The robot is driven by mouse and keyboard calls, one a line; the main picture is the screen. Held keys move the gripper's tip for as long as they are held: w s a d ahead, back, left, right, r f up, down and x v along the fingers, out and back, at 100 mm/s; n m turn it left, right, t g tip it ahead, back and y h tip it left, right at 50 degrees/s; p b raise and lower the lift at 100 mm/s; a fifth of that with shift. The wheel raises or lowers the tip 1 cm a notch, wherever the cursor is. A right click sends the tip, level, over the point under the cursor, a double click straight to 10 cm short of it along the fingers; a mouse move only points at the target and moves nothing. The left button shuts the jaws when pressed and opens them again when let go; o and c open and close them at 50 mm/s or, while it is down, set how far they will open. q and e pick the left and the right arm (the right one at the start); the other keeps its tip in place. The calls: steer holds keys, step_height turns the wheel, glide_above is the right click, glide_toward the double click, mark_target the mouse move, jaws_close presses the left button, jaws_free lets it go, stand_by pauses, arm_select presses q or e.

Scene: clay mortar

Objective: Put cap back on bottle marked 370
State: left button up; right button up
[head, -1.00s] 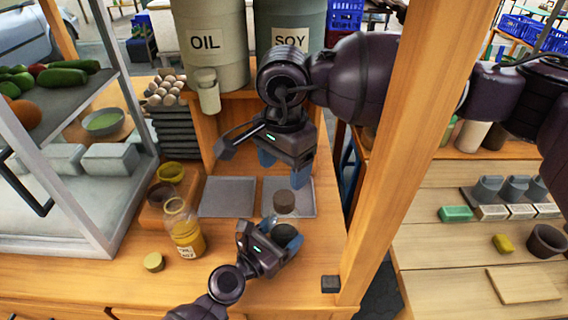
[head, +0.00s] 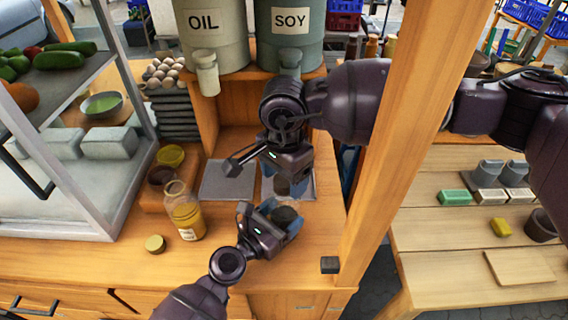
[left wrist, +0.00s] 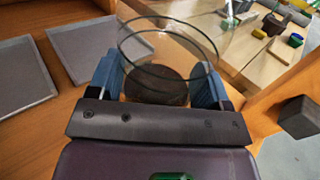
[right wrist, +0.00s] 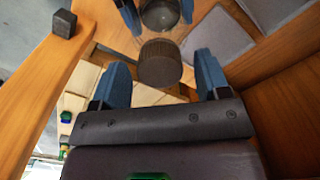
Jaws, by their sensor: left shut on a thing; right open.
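A clear glass bottle (left wrist: 170,50) with dark contents is between the fingers of my left gripper (head: 280,218), which is shut on it above the counter. The bottle also shows in the right wrist view (right wrist: 160,14). A dark brown round cap (right wrist: 160,62) shows between the open fingers of my right gripper (right wrist: 160,80), with a gap on each side. The cap is in line with the bottle; I cannot tell whether it touches it. A jar with yellow contents (head: 186,215) stands open on the left, with a yellow cap (head: 155,244) on the counter nearby. No 370 mark is readable.
Two flat grey trays (head: 229,181) lie behind the grippers. The OIL drum (head: 212,45) and SOY drum (head: 290,45) stand at the back. A wooden post (head: 415,110) rises on the right. The front counter is mostly clear.

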steer(key=shift+f, duration=0.3)
steer(key=shift+c, duration=0.3)
steer(key=c, duration=0.9)
steer(key=shift+o, duration=0.2)
steer(key=shift+m, duration=0.8)
steer(key=o, duration=1)
steer(key=shift+r, duration=0.15)
steer(key=shift+r, duration=2.15)
steer(key=shift+c, duration=0.4)
